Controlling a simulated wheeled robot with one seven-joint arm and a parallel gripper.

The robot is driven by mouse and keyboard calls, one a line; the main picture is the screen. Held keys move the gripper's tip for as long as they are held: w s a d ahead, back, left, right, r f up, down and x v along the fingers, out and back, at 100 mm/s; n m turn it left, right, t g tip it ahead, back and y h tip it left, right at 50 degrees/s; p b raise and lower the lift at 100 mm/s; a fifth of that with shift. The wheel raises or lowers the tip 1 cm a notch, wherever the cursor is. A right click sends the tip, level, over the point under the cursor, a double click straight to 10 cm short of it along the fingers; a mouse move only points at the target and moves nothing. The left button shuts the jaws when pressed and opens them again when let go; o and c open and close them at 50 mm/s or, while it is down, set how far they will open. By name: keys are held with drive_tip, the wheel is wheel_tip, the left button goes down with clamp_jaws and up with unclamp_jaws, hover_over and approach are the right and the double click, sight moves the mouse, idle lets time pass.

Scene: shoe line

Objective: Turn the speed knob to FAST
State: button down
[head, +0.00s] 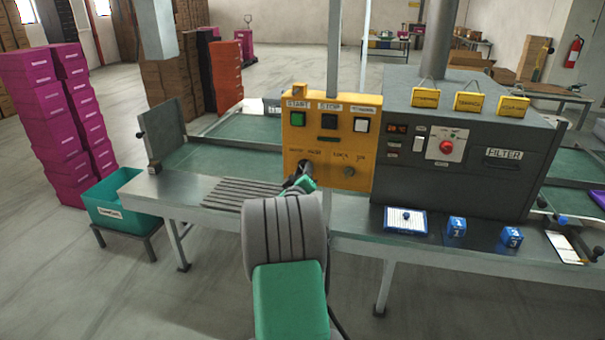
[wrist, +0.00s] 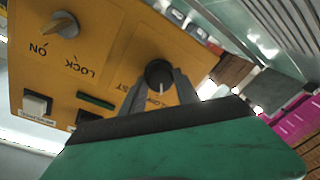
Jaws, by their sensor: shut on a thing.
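The speed knob (wrist: 158,72) is a round dark knob on the yellow control panel (wrist: 110,50). Its white pointer line aims down in the wrist view, toward the partly hidden label ending in "LOW" (wrist: 155,103). The other label shows only "ST" (wrist: 125,86). My gripper (wrist: 160,82) has one finger on each side of the knob and is shut on it. In the head view my gripper (head: 304,182) reaches the lower left of the panel (head: 345,105), and its fingers partly cover the knob.
A lock knob (wrist: 65,24) sits on the same panel beside the speed knob. Green, black and white buttons (head: 298,119) are above. A grey machine (head: 460,170) adjoins on the right. A ribbed mat (head: 243,193) lies on the bench to the left.

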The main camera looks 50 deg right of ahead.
drive_tip(key=shift+f+m+b, duration=0.15)
drive_tip(key=shift+m+b, duration=0.15)
drive_tip(key=shift+b, duration=0.65)
drive_tip(key=m+b, duration=0.7)
drive_tip(key=b, duration=0.5)
drive_tip(key=m+h+b, duration=0.1)
drive_tip(key=m+b, duration=0.6)
drive_tip(key=b, duration=0.5)
drive_tip(key=shift+r+g+h, duration=0.2)
drive_tip(key=shift+g+h, duration=0.1)
drive_tip(key=shift+r, duration=0.15)
drive_tip(key=c, duration=1.1)
unclamp_jaws()
drive_tip(key=shift+s+d, duration=0.1)
drive_tip(key=shift+o, duration=1)
drive_tip(key=shift+f, duration=0.25)
